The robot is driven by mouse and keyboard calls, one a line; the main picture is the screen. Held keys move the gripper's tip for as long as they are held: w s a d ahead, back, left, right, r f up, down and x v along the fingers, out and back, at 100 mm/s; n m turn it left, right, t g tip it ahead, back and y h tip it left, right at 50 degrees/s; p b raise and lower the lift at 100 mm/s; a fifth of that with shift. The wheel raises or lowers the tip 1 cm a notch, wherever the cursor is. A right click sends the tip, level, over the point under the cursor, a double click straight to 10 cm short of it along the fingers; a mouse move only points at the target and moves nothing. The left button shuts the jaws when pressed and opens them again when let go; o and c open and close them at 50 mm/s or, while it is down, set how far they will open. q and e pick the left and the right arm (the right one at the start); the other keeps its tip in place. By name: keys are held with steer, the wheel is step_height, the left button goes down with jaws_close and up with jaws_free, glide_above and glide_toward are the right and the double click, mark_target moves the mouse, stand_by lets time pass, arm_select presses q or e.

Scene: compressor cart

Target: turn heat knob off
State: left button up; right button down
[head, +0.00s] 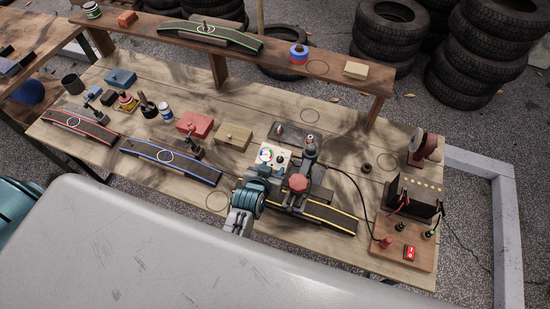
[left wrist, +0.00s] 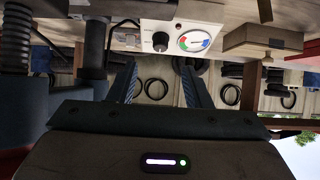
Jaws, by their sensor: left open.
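A pale control box (head: 281,158) stands near the middle of the bench, with a round coloured gauge (head: 266,155) on its face. In the left wrist view the box is at the top, with a black heat knob (left wrist: 160,42) beside the gauge (left wrist: 194,41). The knob's setting is too small to read. My left gripper (head: 266,173) is close in front of the box, partly hidden by its own wrist. In the left wrist view its two fingers (left wrist: 158,75) are apart and empty. The knob appears beyond and between the fingertips, apart from them. My right gripper is not in view.
A grey machine with a red cap (head: 299,183) stands just right of the left gripper, above a yellow-edged strip (head: 330,213). A wooden block (head: 233,137) and red box (head: 194,123) lie to the left. A wired board (head: 388,252) is at the right end.

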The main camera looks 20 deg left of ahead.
arm_select(q)
steer(key=shift+s+r+b, duration=0.3)
steer(key=shift+s, duration=0.3)
steer(key=shift+v, duration=0.8)
